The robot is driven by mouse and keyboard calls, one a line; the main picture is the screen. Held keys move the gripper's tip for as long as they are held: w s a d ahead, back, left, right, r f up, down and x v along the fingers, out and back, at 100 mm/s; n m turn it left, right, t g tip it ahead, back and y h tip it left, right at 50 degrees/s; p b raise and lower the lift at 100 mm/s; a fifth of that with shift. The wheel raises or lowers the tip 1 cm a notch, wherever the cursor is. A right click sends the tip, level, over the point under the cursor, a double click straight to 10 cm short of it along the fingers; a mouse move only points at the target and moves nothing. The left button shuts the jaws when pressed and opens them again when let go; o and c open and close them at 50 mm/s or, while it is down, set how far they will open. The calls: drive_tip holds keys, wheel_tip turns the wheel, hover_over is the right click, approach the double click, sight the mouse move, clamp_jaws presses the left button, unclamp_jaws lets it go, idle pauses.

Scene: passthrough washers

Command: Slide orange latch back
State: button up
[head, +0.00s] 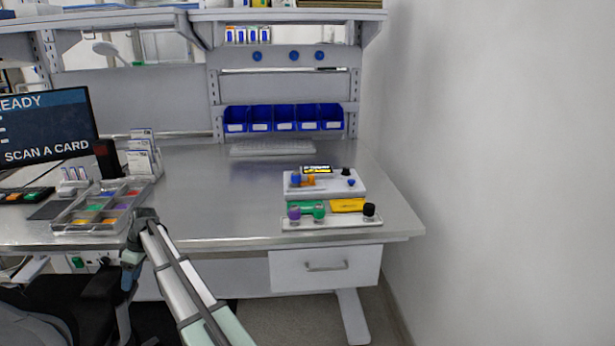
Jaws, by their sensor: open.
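A small orange part (311,181), which looks like the latch, sits on the white fixture block (330,190) on the right of the bench. It is beside a blue knob (295,180) and below a small dark display (317,169). It is too small to tell how far it has slid. My arm rises from the bottom, bends at the bench's front edge and drops down left of the fixture, well apart from it. My gripper's fingers cannot be made out.
In front of the block, a pale strip (332,223) carries a purple knob (294,214), green parts, a yellow block (347,205) and a black knob (369,210). A sorting tray (60,226) lies left. The middle of the bench (215,200) is clear. A wall stands right.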

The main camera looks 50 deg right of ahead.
drive_tip(key=w+d+r+n+t, duration=0.1)
drive_tip(key=w+r, duration=0.1)
drive_tip(key=r, duration=0.4)
drive_tip(key=w+d+r, duration=0.2)
drive_tip(key=r, duration=0.3)
wheel_tip(320, 180, up, 16)
drive_tip(key=m+t+h, duration=0.2)
drive_tip(key=m+h, duration=0.2)
drive_tip(key=m, duration=0.6)
hover_over(311, 176)
drive_tip(key=s, duration=0.5)
drive_tip(key=x, duration=1.2)
drive_tip(key=shift+w+d+f, duration=0.15)
drive_tip(key=shift+d+f, duration=0.05)
drive_tip(key=shift+d, duration=0.1)
drive_tip(key=shift+c, duration=0.5)
clamp_jaws()
